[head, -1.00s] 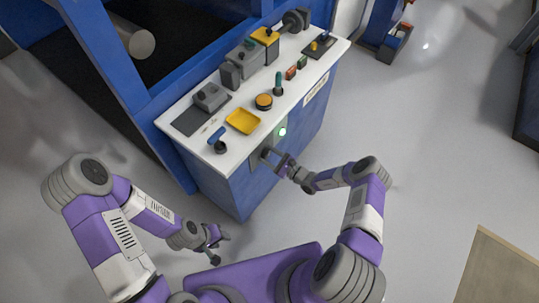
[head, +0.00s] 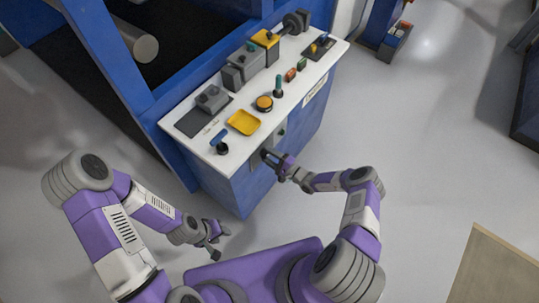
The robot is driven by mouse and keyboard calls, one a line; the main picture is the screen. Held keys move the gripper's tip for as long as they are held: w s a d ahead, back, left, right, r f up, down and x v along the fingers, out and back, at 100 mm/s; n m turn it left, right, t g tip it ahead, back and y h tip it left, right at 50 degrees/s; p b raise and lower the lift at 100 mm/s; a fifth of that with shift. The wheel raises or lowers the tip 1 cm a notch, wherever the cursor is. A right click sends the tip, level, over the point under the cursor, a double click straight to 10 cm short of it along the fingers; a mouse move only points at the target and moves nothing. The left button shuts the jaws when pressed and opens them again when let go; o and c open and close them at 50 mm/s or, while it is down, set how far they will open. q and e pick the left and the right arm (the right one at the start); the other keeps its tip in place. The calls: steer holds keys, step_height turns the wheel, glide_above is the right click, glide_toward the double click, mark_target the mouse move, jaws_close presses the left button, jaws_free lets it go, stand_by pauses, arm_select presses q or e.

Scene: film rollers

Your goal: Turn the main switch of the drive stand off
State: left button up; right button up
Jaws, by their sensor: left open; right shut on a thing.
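The drive stand (head: 232,188) is a blue cabinet with a white top. A grey switch panel is on its front face, with a small round lamp (head: 282,131) that looks unlit. My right gripper (head: 268,155) is at this panel, shut on the main switch, whose handle is mostly hidden by the fingers. The exact angle of the handle cannot be told. My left gripper (head: 216,244) is open and empty, low in front of the stand and apart from it.
The white top (head: 205,152) carries a yellow tray (head: 243,122), an orange-topped button (head: 264,103), a green-handled lever (head: 278,86), a blue-handled lever (head: 219,141) and grey boxes. A blue frame with a roller (head: 144,46) stands behind.

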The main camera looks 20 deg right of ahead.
steer(key=shift+n, duration=0.7)
steer(key=o, duration=1.1)
steer(key=shift+c, duration=0.2)
steer(key=shift+d, duration=0.1)
steer(key=p+v, duration=0.1)
steer(key=v, duration=0.6)
steer(key=shift+s+d+p, duration=0.15)
steer(key=shift+s+p, duration=0.1)
steer(key=shift+p, duration=0.1)
